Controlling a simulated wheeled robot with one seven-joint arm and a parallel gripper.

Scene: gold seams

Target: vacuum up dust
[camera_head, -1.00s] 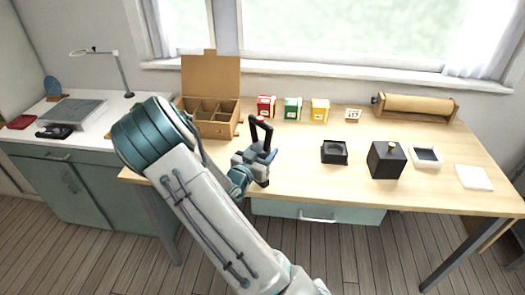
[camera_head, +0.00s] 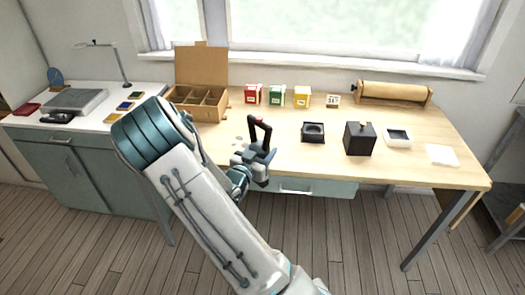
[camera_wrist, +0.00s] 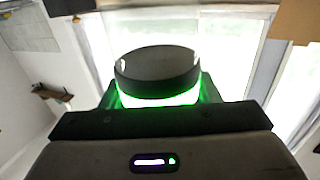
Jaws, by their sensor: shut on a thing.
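My gripper (camera_head: 260,157) is shut on a dark handheld tool (camera_head: 257,134), probably the vacuum, with a black loop-like upper part and a small red spot. It is in front of the wooden table's left part, seen over its front edge. In the wrist view the held tool (camera_wrist: 157,64) shows a dark round end with a bright green glow around its base. A few faint pale grey spots, perhaps dust (camera_head: 239,139), lie on the table (camera_head: 408,172) just left of the tool. My arm hides part of the table's left end.
Red, green and yellow boxes (camera_head: 276,96) line the back. A black tray (camera_head: 313,132), a black cube (camera_head: 360,139) and a white-framed square (camera_head: 398,138) stand on the right. The table's front middle is clear.

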